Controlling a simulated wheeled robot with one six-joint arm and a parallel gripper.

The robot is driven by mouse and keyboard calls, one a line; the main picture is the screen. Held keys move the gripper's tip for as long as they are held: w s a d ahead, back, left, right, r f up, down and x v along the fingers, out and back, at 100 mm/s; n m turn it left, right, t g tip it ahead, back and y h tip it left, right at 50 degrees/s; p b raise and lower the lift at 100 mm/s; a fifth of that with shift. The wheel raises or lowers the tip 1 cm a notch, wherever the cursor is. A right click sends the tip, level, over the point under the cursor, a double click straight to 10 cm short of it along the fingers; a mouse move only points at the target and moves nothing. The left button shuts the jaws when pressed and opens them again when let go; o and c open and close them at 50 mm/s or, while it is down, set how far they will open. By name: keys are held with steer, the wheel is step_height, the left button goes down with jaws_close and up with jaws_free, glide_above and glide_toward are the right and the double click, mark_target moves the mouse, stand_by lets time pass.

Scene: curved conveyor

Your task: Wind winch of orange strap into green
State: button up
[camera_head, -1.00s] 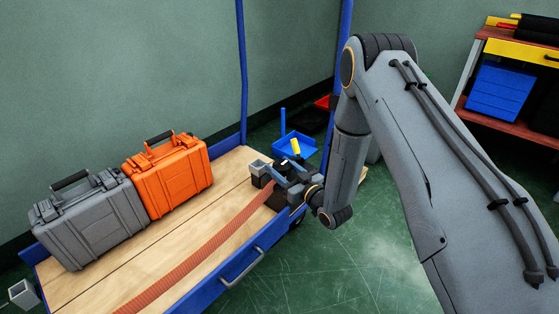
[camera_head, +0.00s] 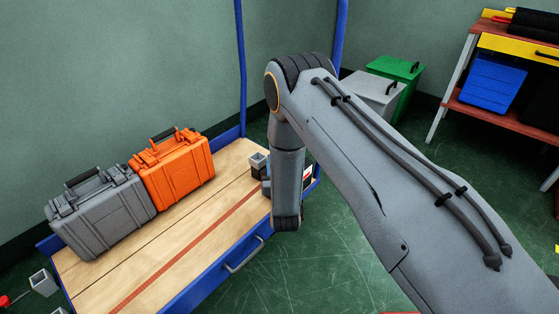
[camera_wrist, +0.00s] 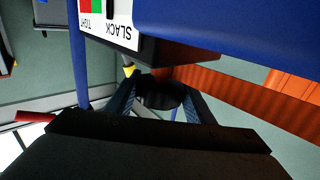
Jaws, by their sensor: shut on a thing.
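The orange strap (camera_head: 190,249) runs as a thin straight line across the wooden cart deck towards the winch. In the wrist view the ribbed strap (camera_wrist: 235,84) passes on the right, under a blue edge. The winch is mostly hidden behind my arm in the head view. Its gauge (camera_wrist: 105,22) shows upside down in the wrist view, with green, red and white areas and the words TIGHT and SLACK. A black pointer stands over the white, beside the red. My gripper (camera_wrist: 158,88) is shut on the black winch knob (camera_wrist: 160,98).
A grey case (camera_head: 100,213) and an orange case (camera_head: 178,177) stand on the deck along its far side. Blue posts rise from the cart (camera_head: 250,258). Grey (camera_head: 374,95) and green (camera_head: 397,70) bins and a workbench (camera_head: 515,115) stand behind. Floor right of the cart is clear.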

stand_by(0.3)
steer(key=o, duration=1.1)
steer(key=shift+c, duration=0.2)
steer(key=s+p, duration=0.2)
steer(key=s, duration=0.5)
steer(key=shift+s+d, duration=0.35)
